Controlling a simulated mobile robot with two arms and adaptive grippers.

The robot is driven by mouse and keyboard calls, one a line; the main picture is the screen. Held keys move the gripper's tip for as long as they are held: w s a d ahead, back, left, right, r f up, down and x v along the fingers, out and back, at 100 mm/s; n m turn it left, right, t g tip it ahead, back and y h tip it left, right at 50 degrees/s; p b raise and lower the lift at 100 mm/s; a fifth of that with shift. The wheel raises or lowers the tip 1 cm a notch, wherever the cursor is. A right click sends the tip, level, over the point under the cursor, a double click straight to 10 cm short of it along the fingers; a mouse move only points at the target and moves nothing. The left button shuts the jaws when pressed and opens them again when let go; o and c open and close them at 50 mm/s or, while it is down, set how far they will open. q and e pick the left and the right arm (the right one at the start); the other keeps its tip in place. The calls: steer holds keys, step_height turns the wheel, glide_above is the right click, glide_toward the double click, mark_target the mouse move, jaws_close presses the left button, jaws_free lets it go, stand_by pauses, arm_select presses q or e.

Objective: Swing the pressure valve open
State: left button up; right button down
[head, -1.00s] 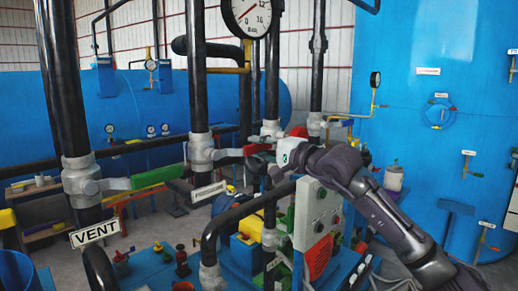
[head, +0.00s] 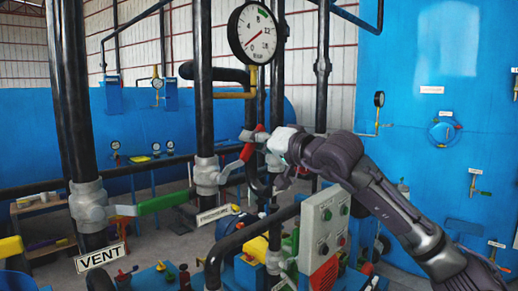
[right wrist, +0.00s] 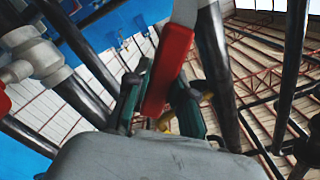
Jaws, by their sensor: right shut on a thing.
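The valve body (head: 207,174) sits on a vertical black pipe in the middle of the head view. Its metal lever runs to the right and rises to a red handle (head: 250,146). My right gripper (head: 257,140) reaches in from the right and is shut on this red handle. In the right wrist view the red handle (right wrist: 166,72) lies between the two fingers of the right gripper (right wrist: 160,98). The valve's label (head: 218,214) below it is too small to read. My left gripper is not in view.
A second valve with a green handle (head: 162,203) stands to the left, above a VENT sign (head: 100,257). A round gauge (head: 254,34) hangs above. A grey control box (head: 322,228) is below my right arm. Black pipes stand close around.

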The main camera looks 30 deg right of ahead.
mark_target(241, 154)
steer(key=a+n, duration=0.1)
steer(key=a+r+n, duration=0.1)
steer(key=n, duration=0.1)
steer(key=shift+s+a+r, duration=0.15)
steer(key=shift+s+r, duration=0.1)
steer(key=shift+s, duration=0.15)
steer(key=shift+s+a+r+n, duration=0.25)
steer(key=shift+a+n, duration=0.4)
steer(key=shift+n, duration=0.15)
steer(key=shift+s+a+r+n, duration=0.1)
steer(key=shift+s+a+n, duration=0.2)
steer(key=shift+a+n, duration=0.65)
steer(key=shift+s+a+r+n, duration=0.1)
steer(key=shift+s+a+n, duration=0.15)
steer(key=shift+a+n, duration=0.65)
steer(key=shift+d, duration=0.15)
steer(key=c, duration=1.2)
jaws_free()
steer(key=shift+o, duration=1.2)
steer(key=shift+r, duration=0.1)
steer(key=shift+s, duration=0.15)
steer(key=v, duration=1.2)
